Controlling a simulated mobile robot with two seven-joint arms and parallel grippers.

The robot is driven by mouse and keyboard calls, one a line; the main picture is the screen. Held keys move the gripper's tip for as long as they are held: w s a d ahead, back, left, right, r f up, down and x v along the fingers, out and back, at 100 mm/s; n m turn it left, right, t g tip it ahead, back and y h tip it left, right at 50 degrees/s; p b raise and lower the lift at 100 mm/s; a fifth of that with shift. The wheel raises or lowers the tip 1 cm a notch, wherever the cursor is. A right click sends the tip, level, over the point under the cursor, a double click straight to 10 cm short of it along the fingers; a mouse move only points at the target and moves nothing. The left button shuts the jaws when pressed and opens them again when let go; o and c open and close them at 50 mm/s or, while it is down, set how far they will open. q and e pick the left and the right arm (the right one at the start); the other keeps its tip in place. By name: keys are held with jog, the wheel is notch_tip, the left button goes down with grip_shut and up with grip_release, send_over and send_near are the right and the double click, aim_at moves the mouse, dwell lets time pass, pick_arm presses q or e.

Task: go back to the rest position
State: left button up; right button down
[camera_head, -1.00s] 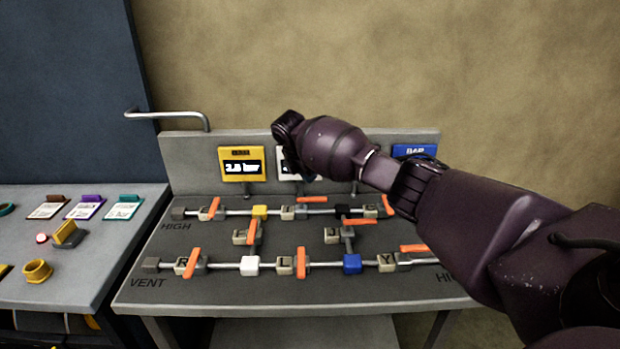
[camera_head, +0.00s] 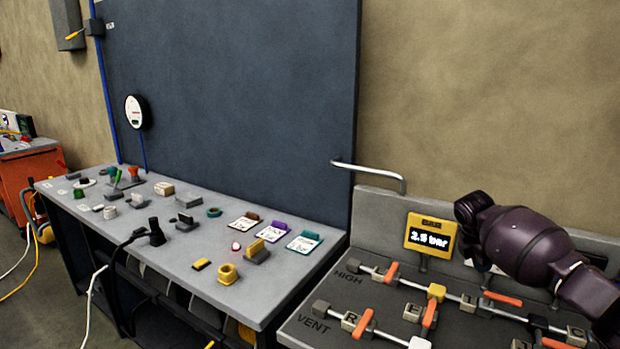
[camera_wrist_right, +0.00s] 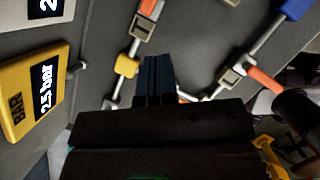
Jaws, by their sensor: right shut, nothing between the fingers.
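My right gripper (camera_head: 470,222) is at the right side of the head view, in front of the valve panel's upright back. In the right wrist view its fingers (camera_wrist_right: 158,78) are together and empty, above the dark panel face (camera_wrist_right: 200,30). The yellow gauge (camera_head: 430,236) reads 2.5 bar and stands just left of the gripper. The valve panel (camera_head: 330,292) carries pipes with orange-handled valves, such as the one at its upper left (camera_head: 391,272). My right arm hides part of the panel. My left gripper is not in view.
A grey bench (camera_head: 150,235) with many small parts, cards and a black plug stands left of the panel. A metal handle rail (camera_head: 370,170) rises at the panel's back left corner. An orange cart (camera_head: 35,170) and cables lie at far left.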

jog(key=w+a+r+m+t+y, duration=0.2)
jog(key=w+a+r+m+t, duration=0.35)
jog(key=w+a+t, duration=0.25)
jog(key=s+a+f+m+t+y, duration=0.2)
jog(key=s+a+f+y, duration=0.15)
jog(key=a, duration=0.25)
jog(key=s+a+f+m+t+y, duration=0.2)
jog(key=s+a+f+t, duration=0.1)
jog(key=s+a, duration=0.25)
jog(key=s+d+f+m+h, duration=0.1)
jog(key=s+f+m, duration=0.2)
jog(key=s+f, duration=0.4)
jog(key=s+d+f+m+g+h+p, duration=0.1)
jog(key=s+f, duration=0.7)
jog(key=s, duration=1.1)
jog(key=s+d+f+m+g+h+p, duration=0.1)
jog(key=s+d+f+m, duration=0.2)
jog(key=s, duration=1)
notch_tip(320, 180, down, 4)
jog(key=shift+s+d+f+m, duration=0.25)
jog(key=shift+s+m, duration=0.15)
jog(key=shift+m, duration=0.55)
jog(key=shift+w, duration=0.1)
